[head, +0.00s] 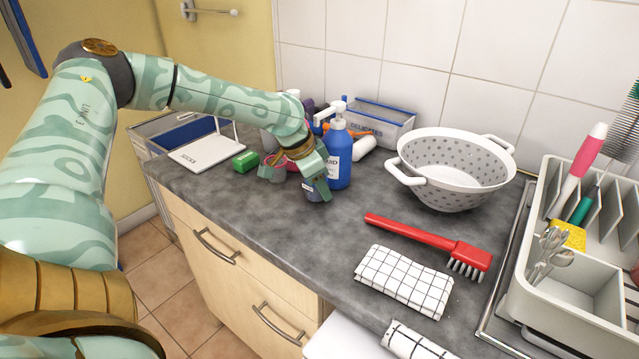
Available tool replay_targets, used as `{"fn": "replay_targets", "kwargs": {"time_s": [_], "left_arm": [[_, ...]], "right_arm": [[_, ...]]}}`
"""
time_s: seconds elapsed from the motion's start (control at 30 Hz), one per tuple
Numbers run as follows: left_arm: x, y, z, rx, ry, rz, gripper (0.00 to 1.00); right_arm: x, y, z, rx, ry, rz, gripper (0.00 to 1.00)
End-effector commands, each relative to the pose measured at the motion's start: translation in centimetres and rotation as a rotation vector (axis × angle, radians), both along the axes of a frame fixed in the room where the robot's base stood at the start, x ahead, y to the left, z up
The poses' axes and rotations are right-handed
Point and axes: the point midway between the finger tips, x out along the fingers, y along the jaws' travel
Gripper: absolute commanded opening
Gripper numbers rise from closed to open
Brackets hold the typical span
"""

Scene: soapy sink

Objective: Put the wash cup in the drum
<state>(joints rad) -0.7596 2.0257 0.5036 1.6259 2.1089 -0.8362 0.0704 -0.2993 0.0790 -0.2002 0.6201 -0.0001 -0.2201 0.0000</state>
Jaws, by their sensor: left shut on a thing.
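My left gripper (316,188) reaches in from the left, low over the worktop beside the blue pump bottle. It is shut on a small grey-blue thing (310,187), which I take to be the wash cup. The fingers hide most of it, and I cannot tell whether it touches the worktop. I cannot make out the drum in this view. My right gripper is not in view.
The blue pump bottle (338,158) stands just behind my gripper. A white colander (452,180), red brush (425,238) and checked cloth (403,281) lie to the right. A box marked DELICATES (383,122) stands behind. Dark worktop between gripper and brush is clear.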

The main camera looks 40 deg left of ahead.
Motion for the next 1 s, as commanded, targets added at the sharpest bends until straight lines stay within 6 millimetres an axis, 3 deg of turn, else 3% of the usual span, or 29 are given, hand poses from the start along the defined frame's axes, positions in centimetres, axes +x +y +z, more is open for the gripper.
{"fn": "replay_targets", "kwargs": {"time_s": [0.03, 0.1, 0.5, 0.67, 1.0], "left_arm": [[0.0, 0.0, -0.3, 0.0, 0.001, 0.0, 0.46], [0.0, 0.0, -0.2, 0.0, 0.0, 0.0, 0.65], [-0.1, 0.0, 0.2, 0.0, 0.0, 0.001, 0.65], [-1.2, 0.5, 3.9, -0.001, -0.008, 0.002, 0.65], [-9.8, 3.7, 3.7, -0.008, -0.008, 0.002, 0.65]], "right_arm": [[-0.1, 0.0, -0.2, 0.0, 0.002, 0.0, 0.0], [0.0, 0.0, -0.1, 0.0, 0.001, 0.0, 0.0], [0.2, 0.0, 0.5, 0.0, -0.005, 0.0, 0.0], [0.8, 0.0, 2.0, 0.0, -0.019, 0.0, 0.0], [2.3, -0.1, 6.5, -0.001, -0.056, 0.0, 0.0]]}}
